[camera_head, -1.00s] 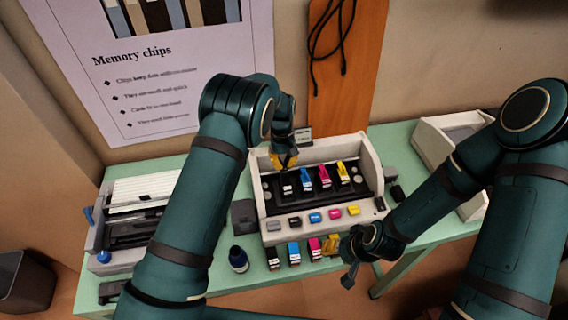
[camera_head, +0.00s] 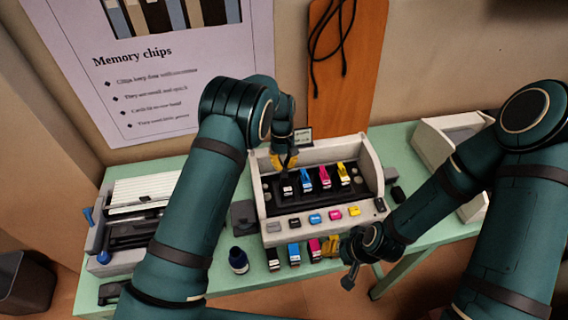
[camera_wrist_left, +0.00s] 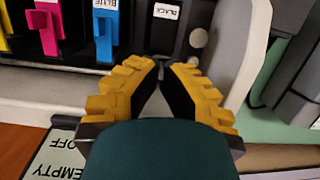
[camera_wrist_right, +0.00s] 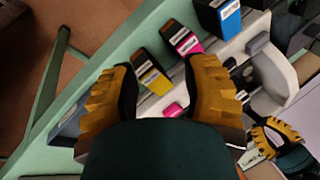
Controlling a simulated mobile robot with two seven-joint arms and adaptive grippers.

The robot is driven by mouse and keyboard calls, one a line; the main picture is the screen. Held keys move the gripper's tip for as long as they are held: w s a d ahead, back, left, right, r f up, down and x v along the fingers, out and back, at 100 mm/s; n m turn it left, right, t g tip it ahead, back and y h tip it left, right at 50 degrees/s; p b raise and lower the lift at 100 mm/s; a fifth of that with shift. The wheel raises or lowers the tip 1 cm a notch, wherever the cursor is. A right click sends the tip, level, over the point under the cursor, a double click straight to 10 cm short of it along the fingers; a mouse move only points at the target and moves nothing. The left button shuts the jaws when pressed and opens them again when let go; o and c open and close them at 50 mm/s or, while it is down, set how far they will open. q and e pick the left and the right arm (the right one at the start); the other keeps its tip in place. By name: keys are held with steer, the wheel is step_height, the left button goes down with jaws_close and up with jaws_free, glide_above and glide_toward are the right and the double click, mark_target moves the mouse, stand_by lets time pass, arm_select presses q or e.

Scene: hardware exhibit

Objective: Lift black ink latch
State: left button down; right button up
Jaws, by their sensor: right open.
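The printer (camera_head: 262,205) stands on the green table with its ink bay facing me. The black ink cartridge (camera_head: 287,188) is the leftmost in the row; its label "BLACK" (camera_wrist_left: 168,11) shows in the left wrist view. Its dark latch is hard to tell from the dark bay. My left gripper (camera_head: 285,163) is at the bay, just above the black cartridge. In the left wrist view its fingertips (camera_wrist_left: 163,70) are close together with a narrow dark gap, in front of the black slot. Whether they grip the latch is unclear. My right gripper (camera_wrist_right: 158,75) is open and empty, near the table's front edge.
Blue, magenta and yellow cartridges (camera_head: 325,177) sit to the right in the bay. Loose cartridges (camera_head: 293,255) and an ink bottle (camera_head: 238,260) stand in front of the printer. Another printer (camera_head: 140,215) is at left. A small sign (camera_head: 303,136) stands behind the bay.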

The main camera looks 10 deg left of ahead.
arm_select(q)
steer(key=shift+s+f, duration=0.1)
stand_by(0.3)
steer(key=c, duration=1.1)
jaws_free()
steer(key=shift+c, duration=0.2)
steer(key=v, duration=1.2)
